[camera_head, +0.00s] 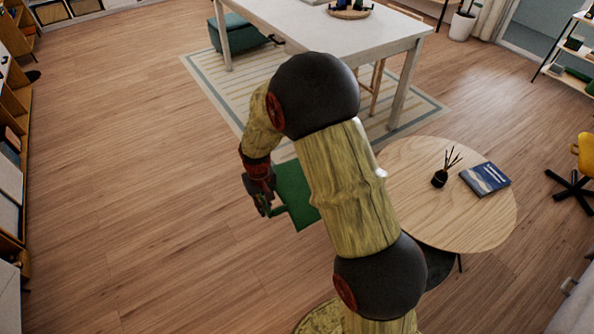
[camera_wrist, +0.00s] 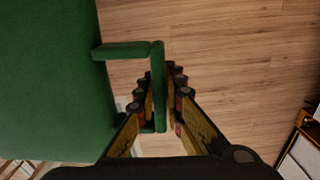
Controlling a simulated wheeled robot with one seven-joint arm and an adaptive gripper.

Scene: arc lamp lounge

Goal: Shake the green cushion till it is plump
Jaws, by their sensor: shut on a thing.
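The green cushion (camera_head: 297,192) hangs in the air beside my arm in the head view, partly hidden behind the arm. In the wrist view the cushion (camera_wrist: 45,75) fills the left side as a flat green panel, with a narrow green strap or handle standing out from its edge. My gripper (camera_head: 264,200) is at the left of the cushion in the head view. In the wrist view my gripper (camera_wrist: 165,100) has its fingers on both sides of the strap, shut on it. The cushion's far side is hidden.
A round wooden table (camera_head: 405,165) stands right of my arm, with a reed diffuser (camera_head: 440,178) and a blue book (camera_head: 486,179) on it. A white table (camera_head: 330,30) stands behind on a striped rug (camera_head: 225,85). The wooden floor at left is clear.

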